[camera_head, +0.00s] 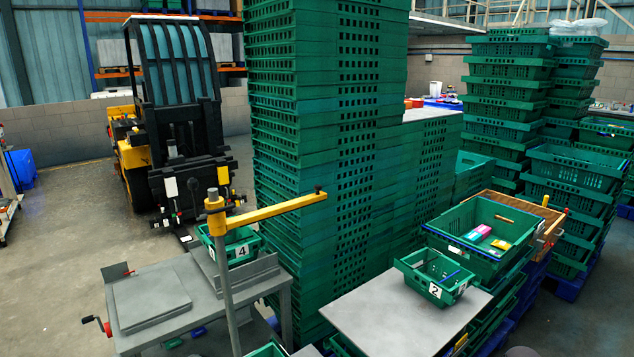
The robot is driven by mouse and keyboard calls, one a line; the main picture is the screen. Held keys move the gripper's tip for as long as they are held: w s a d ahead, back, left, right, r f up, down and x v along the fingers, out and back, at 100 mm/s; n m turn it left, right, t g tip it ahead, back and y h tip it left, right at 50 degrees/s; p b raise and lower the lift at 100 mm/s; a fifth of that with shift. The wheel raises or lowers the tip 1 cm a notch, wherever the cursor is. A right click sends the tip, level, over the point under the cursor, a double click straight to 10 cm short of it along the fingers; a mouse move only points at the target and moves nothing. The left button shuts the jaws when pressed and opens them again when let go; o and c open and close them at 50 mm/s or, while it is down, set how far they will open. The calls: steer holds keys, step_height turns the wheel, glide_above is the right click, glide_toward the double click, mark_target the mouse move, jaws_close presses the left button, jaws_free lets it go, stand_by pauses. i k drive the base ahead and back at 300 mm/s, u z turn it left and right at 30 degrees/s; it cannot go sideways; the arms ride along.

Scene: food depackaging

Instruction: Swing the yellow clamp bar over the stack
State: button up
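The yellow clamp bar (268,211) sits near the top of an upright grey post (227,285). It reaches right from the post and ends in a small dark knob. In the picture its far end crosses in front of the tall stack of green crates (325,120); I cannot tell the depth between them. Flat grey plates (152,298) lie on the grey bench (128,341) left of the post, and the bar does not lie over them. Which stack the task names is not clear from this view. My gripper is not in view.
A green crate marked 4 (238,251) is behind the post. A crate marked 2 (434,289) stands on a grey tabletop (385,322). A larger crate (484,262) holds small packages. A forklift (178,110) stands behind, with open floor (60,240) at left.

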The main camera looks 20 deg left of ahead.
mark_target(243, 220)
steer(key=u, duration=0.35)
steer(key=i, duration=0.85)
steer(key=u, duration=0.55)
